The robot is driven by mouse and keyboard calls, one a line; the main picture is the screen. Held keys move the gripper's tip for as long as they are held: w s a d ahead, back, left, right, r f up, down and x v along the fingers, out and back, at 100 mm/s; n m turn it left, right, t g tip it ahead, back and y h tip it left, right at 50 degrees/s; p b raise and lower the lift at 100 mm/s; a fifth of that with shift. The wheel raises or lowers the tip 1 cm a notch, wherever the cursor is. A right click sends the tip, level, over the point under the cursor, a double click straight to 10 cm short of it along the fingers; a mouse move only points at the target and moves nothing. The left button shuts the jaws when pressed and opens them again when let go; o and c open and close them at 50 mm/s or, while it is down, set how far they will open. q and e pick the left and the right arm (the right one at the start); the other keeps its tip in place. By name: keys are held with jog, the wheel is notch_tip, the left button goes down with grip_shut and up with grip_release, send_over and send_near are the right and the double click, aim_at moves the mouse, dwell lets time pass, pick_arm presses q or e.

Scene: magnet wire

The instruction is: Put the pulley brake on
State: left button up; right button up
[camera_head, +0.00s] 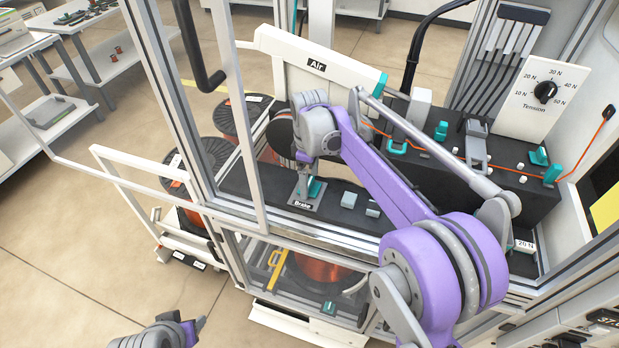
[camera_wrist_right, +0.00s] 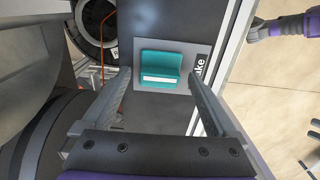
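The pulley brake is a teal switch (camera_wrist_right: 161,70) with a white stripe, on a grey plate (camera_wrist_right: 142,103) lettered "Brake". In the head view the teal switch (camera_head: 315,188) shows beside my right gripper (camera_head: 303,187), above the "Brake" label (camera_head: 302,204). In the right wrist view my right gripper (camera_wrist_right: 160,88) is open, its two fingers apart to the left and right of the switch, with nothing held. Whether a finger touches the switch cannot be told. My left gripper (camera_head: 185,330) is at the bottom edge of the head view, away from the machine; its fingers are not clear.
White frame posts and an open door frame (camera_head: 120,160) stand left of the brake. A black pulley (camera_wrist_right: 97,22) with orange wire is close by. Small pale blocks (camera_head: 348,200) sit right of the brake. A tension dial (camera_head: 545,92) is at the right.

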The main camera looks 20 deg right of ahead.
aim_at(311, 184)
jog(key=shift+r, duration=0.1)
notch_tip(311, 184, up, 11)
jog(key=shift+p, duration=0.4)
dwell(0.5)
jog(key=s+d+f+m+t, duration=0.1)
jog(key=s+f+m+t, duration=0.1)
jog(key=s, duration=0.7)
jog(key=s+d+f+m+t, duration=0.1)
jog(key=s+f+m, duration=0.4)
jog(key=s+f, duration=0.2)
jog(key=s+f+m+t, duration=0.2)
jog(key=s+f+m, duration=0.2)
jog(key=s, duration=0.7)
jog(key=shift+s+d+f+t, duration=0.15)
jog(key=shift+d+f+t, duration=0.2)
jog(key=shift+f, duration=0.4)
